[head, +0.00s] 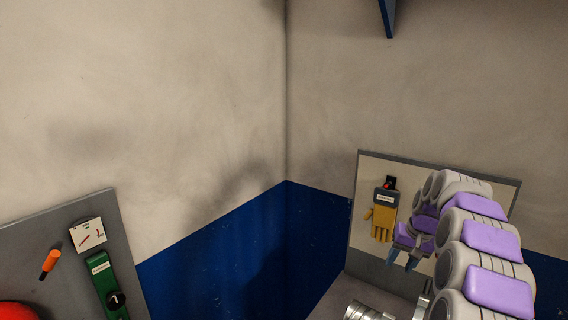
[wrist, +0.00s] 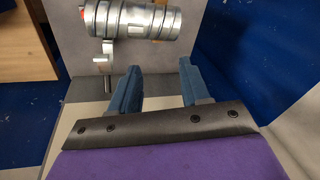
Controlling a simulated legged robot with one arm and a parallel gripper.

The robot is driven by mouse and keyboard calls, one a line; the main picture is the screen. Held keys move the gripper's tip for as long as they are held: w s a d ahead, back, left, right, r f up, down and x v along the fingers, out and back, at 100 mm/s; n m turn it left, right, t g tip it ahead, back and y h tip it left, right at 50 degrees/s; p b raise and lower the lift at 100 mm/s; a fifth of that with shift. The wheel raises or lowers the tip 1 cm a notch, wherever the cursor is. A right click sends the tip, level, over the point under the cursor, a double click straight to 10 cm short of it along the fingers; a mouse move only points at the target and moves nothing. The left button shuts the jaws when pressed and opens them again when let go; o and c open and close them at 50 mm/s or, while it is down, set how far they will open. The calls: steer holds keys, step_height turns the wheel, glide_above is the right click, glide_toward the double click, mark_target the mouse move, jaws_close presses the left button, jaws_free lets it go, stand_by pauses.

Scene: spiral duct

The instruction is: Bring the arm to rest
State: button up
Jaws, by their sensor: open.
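My arm reaches along the right side of the head view, with grey segments and purple pads. My gripper (head: 405,258) is at its far end, in front of the pale panel, pointing down. In the wrist view my gripper (wrist: 160,82) shows two blue fingers spread apart with nothing between them. A silver ribbed duct piece (wrist: 132,20) lies beyond the fingertips, apart from them. Part of this metal piece also shows at the bottom of the head view (head: 364,311).
A pale panel (head: 440,180) bears a yellow glove (head: 381,220). A grey board (head: 125,255) at left carries an orange handle (head: 49,263), a white gauge card (head: 87,235) and a green box (head: 103,284). Walls (head: 190,110) meet in a corner. A brown wooden piece (wrist: 22,45) stands at left.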

steer(key=s+a+f+n+g+b, duration=0.1)
steer(key=s+a+b, duration=0.1)
steer(key=s+a, duration=0.7)
steer(key=s+a+f+n+g+b, duration=0.1)
steer(key=s+a+n+b, duration=0.15)
steer(key=s+a, duration=0.65)
steer(key=s+f+g+h+b, duration=0.1)
steer(key=s+f, duration=0.4)
steer(key=s, duration=0.9)
steer(key=s+f+g+b, duration=0.1)
steer(key=s+f+b, duration=0.3)
steer(key=s, duration=1)
steer(key=shift+f+h, duration=0.4)
steer(key=shift+f, duration=0.4)
